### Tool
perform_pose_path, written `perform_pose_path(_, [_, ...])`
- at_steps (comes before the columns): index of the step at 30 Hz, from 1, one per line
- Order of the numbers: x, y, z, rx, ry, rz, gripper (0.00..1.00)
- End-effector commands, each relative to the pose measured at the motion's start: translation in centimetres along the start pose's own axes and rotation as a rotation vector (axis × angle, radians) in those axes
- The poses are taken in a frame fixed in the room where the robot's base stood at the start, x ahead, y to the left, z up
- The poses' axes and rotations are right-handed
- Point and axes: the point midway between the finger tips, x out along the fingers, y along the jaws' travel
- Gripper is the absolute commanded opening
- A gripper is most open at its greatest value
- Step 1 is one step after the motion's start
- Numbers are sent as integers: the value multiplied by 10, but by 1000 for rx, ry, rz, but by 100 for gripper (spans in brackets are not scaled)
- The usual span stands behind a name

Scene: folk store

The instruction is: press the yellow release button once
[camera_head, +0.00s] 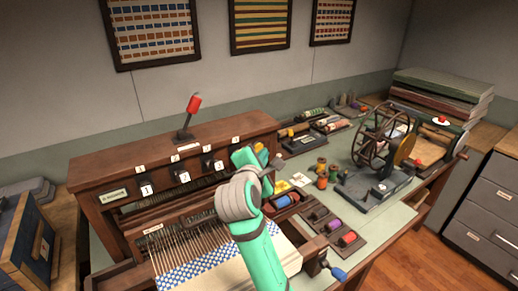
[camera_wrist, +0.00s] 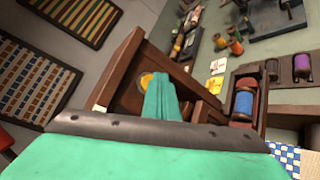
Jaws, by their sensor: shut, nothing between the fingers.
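The yellow release button (camera_wrist: 146,79) is a round yellow disc on the brown wooden end of the loom frame (camera_wrist: 127,98) in the wrist view. My gripper (camera_wrist: 161,85) is shut and empty, its teal fingers pointing at that wooden face. The fingertips overlap the right part of the button in the wrist view. I cannot tell whether they touch it. In the head view my gripper (camera_head: 257,160) is at the right end of the loom's upper box (camera_head: 180,148), and a small yellow patch shows just past it, mostly hidden by the gripper.
A red-topped lever (camera_head: 193,104) stands on the loom box. White threads and blue-white cloth (camera_head: 205,268) lie in front. Thread spools (camera_head: 286,201), a spinning wheel (camera_head: 384,137) and small trays crowd the table to the right. Some green tabletop (camera_head: 345,150) is bare.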

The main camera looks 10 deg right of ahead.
Motion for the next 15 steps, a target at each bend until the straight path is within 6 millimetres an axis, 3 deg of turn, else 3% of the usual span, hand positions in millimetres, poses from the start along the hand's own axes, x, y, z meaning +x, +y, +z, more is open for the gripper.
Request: perform_pose_path(15, [-7, -5, 5, 1, 0, 0, 0])
